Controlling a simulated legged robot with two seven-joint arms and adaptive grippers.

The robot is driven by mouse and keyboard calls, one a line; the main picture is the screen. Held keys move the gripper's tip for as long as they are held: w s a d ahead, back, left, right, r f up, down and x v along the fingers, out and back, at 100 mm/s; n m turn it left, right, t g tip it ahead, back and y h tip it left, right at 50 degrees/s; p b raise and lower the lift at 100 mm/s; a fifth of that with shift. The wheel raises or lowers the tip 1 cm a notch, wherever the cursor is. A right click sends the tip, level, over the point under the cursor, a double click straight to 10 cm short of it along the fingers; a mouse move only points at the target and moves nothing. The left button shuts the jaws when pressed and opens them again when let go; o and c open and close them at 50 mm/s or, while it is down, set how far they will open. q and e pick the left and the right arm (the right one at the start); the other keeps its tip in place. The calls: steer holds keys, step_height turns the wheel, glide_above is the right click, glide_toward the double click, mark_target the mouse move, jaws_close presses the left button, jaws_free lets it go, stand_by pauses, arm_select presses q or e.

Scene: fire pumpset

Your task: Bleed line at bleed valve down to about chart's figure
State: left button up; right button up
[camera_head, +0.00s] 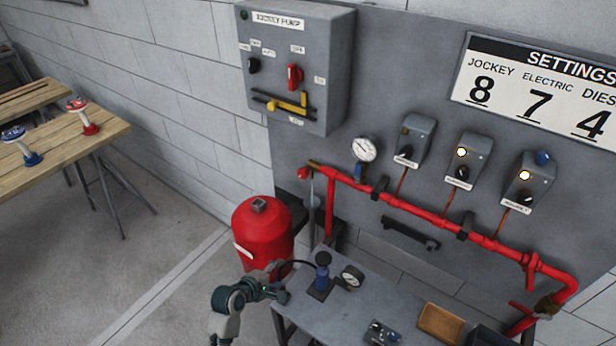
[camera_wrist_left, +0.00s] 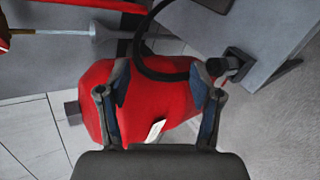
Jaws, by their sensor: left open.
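The red line (camera_head: 425,208) runs across the grey panel. At its left end is a small brass fitting (camera_head: 314,164) with a red knob (camera_head: 303,174), likely the bleed valve, above a thin tube and grey funnel (camera_head: 312,201). The funnel (camera_wrist_left: 103,35) also shows in the left wrist view. A round white gauge (camera_head: 363,150) stands on the line; its reading is too small to tell. The settings chart (camera_head: 545,85) shows jockey 8, electric 7, diesel 4. My left gripper (camera_head: 282,282) is open and empty, low before the red tank (camera_head: 263,235), apart from the valve. My right gripper is out of view.
A grey bench (camera_head: 375,300) holds a blue hand pump (camera_head: 322,272), a small gauge (camera_head: 352,276) and a wooden tray (camera_head: 440,323). The jockey pump box (camera_head: 295,65) and several switch boxes hang on the panel. Wooden tables stand left; the floor between is clear.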

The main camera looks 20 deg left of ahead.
arm_select(q)
steer(key=w+a+r+n+t, duration=0.2)
steer(key=w+r+n+t, duration=0.1)
steer(key=w+r+n, duration=0.35)
steer(key=n+t+h, duration=0.2)
steer(key=n+t, duration=0.2)
steer(key=n, duration=0.5)
glide_toward(301, 175)
steer(key=b+x, duration=0.1)
steer(key=x, duration=1)
steer(key=shift+r, duration=0.1)
steer(key=c, duration=1.1)
